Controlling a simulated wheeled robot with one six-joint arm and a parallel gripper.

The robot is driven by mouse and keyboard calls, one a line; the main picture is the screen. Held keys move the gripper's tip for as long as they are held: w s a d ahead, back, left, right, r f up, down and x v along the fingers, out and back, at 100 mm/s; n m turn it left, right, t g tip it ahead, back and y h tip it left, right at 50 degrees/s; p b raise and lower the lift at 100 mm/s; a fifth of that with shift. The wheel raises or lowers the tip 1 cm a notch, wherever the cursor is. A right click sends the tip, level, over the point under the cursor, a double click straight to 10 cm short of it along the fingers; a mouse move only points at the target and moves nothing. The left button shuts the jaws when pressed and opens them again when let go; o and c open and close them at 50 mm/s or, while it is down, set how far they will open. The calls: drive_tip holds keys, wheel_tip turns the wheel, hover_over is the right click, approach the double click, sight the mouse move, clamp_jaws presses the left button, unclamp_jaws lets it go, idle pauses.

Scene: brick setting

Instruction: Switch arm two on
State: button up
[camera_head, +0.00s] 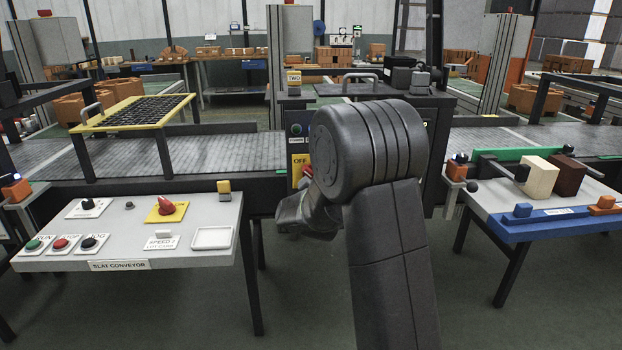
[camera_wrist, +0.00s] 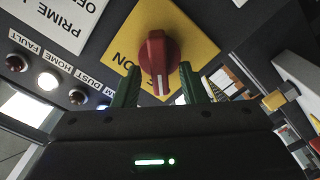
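A red rotary knob (camera_wrist: 158,62) sits on a yellow plate (camera_wrist: 125,40) in the wrist view, which shows the panel's lettering upside down. The letters "ON" are left of the knob. Its white mark points down in that view. My gripper (camera_wrist: 159,72) has its two green fingers apart, one on each side of the knob; I cannot tell whether they touch it. In the head view a "TWO" sign (camera_head: 294,77) tops the dark post, with a yellow "OFF" plate (camera_head: 299,162) below.
Lamps labelled FAULT, HOME and DUST (camera_wrist: 48,80) line the panel beside a white PRIME plate (camera_wrist: 62,18). A slat conveyor desk (camera_head: 130,230) with another red knob (camera_head: 166,205) stands left. A blue-edged table (camera_head: 540,225) with blocks stands right.

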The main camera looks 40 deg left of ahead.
drive_tip(key=shift+w+a, duration=0.2)
clamp_jaws()
